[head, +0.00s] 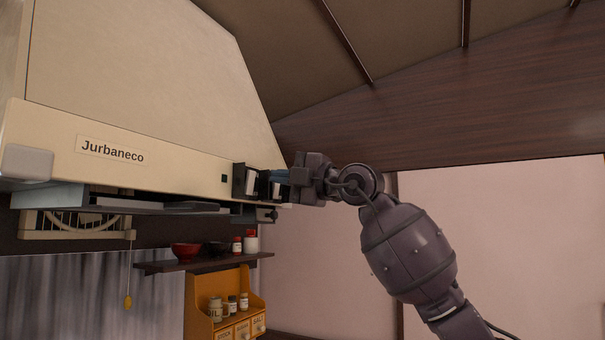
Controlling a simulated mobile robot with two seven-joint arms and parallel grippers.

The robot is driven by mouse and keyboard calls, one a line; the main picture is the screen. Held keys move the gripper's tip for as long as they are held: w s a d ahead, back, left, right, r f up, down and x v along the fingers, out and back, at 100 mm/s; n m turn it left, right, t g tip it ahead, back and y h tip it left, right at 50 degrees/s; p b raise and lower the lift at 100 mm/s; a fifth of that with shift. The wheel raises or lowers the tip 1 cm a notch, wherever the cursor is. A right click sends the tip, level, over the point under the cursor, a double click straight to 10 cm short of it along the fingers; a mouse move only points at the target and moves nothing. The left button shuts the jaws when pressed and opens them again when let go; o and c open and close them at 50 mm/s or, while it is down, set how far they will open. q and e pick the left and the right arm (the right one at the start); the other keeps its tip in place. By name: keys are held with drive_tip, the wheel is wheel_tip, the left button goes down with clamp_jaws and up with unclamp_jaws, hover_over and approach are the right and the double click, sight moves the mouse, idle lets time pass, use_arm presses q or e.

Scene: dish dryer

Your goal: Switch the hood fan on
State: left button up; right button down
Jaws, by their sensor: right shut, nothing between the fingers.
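The range hood (145,60) is a large cream canopy labelled "Jurbaneco" in the left half of the head view. Dark switches (244,180) with pale faces sit at the right end of its front edge. A small dark square (224,178) lies just left of them. My right gripper (276,178) is shut and empty, its bluish fingertips at the right-hand switch. I cannot tell whether they touch it, and they partly hide it. The switch position is unclear. My left gripper is not in view.
Under the hood, a dark shelf (176,267) holds a red bowl (186,252), a dark bowl and jars. An orange spice rack (203,322) hangs below. A pull cord with a yellow end (127,302) hangs by the vent fan (75,221).

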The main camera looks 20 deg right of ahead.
sight(253, 174)
drive_tip(key=p+x, duration=0.1)
drive_tip(key=x, duration=0.2)
drive_tip(key=shift+w+a+r, duration=0.15)
drive_tip(key=shift+w+a, duration=0.1)
drive_tip(key=shift+w, duration=0.05)
drive_tip(key=shift+w+a, duration=0.3)
drive_tip(key=shift+w, duration=0.1)
drive_tip(key=shift+w+a+r, duration=0.1)
drive_tip(key=shift+w+a, duration=0.05)
drive_tip(key=shift+w, duration=0.05)
